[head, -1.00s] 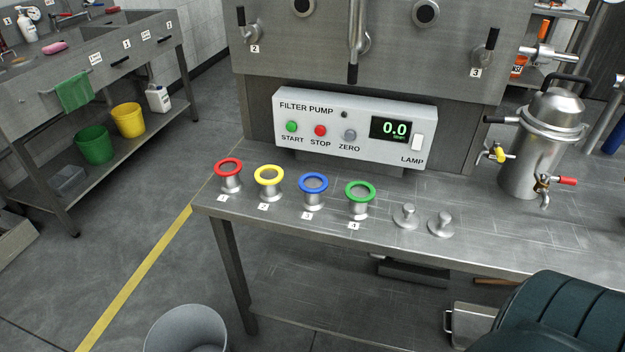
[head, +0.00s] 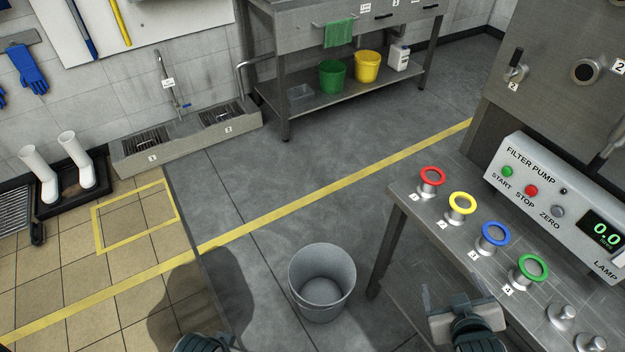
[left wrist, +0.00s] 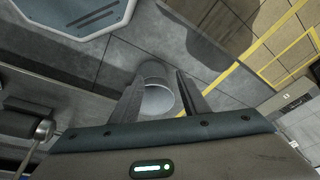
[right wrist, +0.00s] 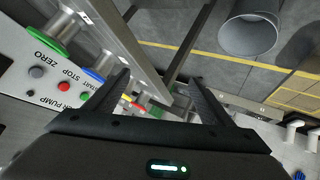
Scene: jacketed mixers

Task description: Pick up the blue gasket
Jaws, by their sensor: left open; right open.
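The blue gasket (head: 485,228) is a ring on top of the metal stub numbered 3, on the steel bench. It sits between the yellow gasket (head: 452,202) and the green gasket (head: 521,268). Its blue edge also shows in the right wrist view (right wrist: 93,76), left of the fingers. My right gripper (head: 458,298) is open and empty by the bench's front edge, on the near side of the gasket and apart from it. My left gripper (left wrist: 160,75) is open and empty in the left wrist view, with floor and a bin beyond its fingers.
The red gasket (head: 424,173) is on the far stub. Two bare metal knobs (head: 562,312) stand near the green one. The filter pump panel (head: 545,192) rises behind the row. A grey bin (head: 322,285) stands on the floor left of the bench; the floor beyond is open.

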